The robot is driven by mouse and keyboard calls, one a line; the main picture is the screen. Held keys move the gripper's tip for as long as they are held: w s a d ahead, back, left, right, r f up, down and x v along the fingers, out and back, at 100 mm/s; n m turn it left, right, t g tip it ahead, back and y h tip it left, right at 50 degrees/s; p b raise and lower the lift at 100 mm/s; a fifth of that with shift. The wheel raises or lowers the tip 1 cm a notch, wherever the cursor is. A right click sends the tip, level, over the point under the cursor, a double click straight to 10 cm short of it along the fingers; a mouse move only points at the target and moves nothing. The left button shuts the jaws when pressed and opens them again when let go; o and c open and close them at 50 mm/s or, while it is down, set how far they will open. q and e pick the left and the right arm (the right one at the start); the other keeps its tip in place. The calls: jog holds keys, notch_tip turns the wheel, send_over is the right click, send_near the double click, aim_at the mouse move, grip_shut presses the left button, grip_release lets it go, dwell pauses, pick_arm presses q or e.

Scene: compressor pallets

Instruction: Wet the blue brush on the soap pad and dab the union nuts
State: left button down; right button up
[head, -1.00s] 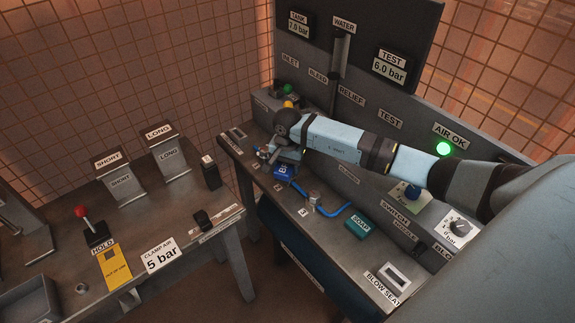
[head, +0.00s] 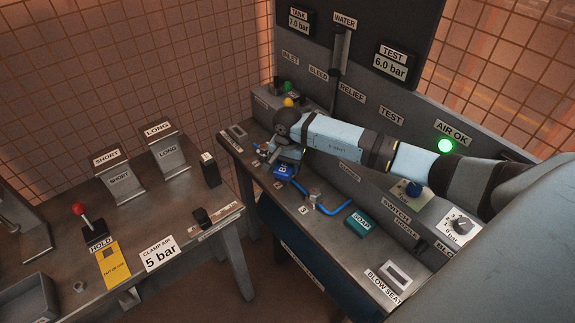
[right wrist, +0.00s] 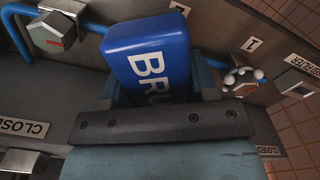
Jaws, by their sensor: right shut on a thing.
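My right gripper (head: 286,160) is shut on the blue brush (head: 284,172) above the far part of the bench. In the right wrist view the brush (right wrist: 150,48) fills the space between the fingers, its white lettering partly cut off; its tip is hidden. To its right is a union nut (right wrist: 240,84) with white foam blobs on it, by a label "1". Another union nut (right wrist: 57,36), with a red mark, is at upper left on a blue hose. In the head view a nut (head: 315,198) sits on the bench. The teal soap pad (head: 358,223) is nearer. My left gripper is out of view.
A dark panel with gauges and a lit green "AIR OK" lamp (head: 445,146) stands behind the bench. A knob box (head: 456,228) and a blow seat (head: 395,273) are at the near right. A second table (head: 185,205) with stands and a red-knobbed lever is at left.

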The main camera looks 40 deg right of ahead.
notch_tip(320, 180, up, 4)
jog(key=shift+r+p, duration=0.2)
jog(key=shift+p, duration=0.7)
jog(key=shift+r, duration=0.65)
